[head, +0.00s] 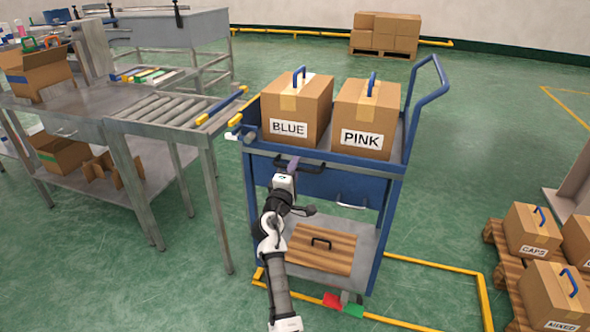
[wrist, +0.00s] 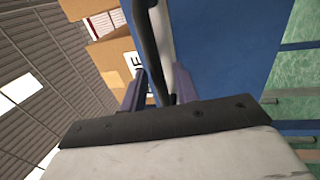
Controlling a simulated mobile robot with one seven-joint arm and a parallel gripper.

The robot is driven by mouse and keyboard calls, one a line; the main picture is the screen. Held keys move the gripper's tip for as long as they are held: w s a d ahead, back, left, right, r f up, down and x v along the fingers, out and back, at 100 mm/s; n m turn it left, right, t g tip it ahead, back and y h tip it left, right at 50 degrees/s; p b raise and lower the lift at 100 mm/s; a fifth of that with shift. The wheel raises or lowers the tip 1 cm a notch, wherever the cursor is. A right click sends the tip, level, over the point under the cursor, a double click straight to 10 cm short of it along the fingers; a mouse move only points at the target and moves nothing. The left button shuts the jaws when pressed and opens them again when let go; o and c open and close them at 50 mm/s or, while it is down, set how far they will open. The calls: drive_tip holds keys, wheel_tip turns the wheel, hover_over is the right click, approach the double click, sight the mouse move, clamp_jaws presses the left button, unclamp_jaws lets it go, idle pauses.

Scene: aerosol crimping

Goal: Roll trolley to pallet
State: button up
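The blue trolley (head: 397,172) stands in the middle of the head view. A BLUE carton (head: 313,113) and a PINK carton (head: 362,150) sit on its top. My gripper (head: 290,166) is at a dark handle (head: 315,166) on the trolley's near side. In the wrist view, its purple fingers (wrist: 160,88) stand on either side of the dark bar (wrist: 148,40); whether they press on it is unclear. A pallet (head: 505,265) with cartons marked CAPS (head: 530,250) and MIXED (head: 562,322) is at the right edge. Another pallet (head: 385,52) with cartons is at the back.
A roller conveyor (head: 160,112) and workbench are close to the trolley's left. A wooden panel with a handle (head: 318,262) lies on its lower shelf. Red and green pedals (head: 343,303) show at its base. Yellow floor lines (head: 430,263) run between it and the right pallet; green floor behind is clear.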

drive_tip(key=shift+w+d, duration=0.1)
drive_tip(key=shift+w, duration=0.15)
clamp_jaws()
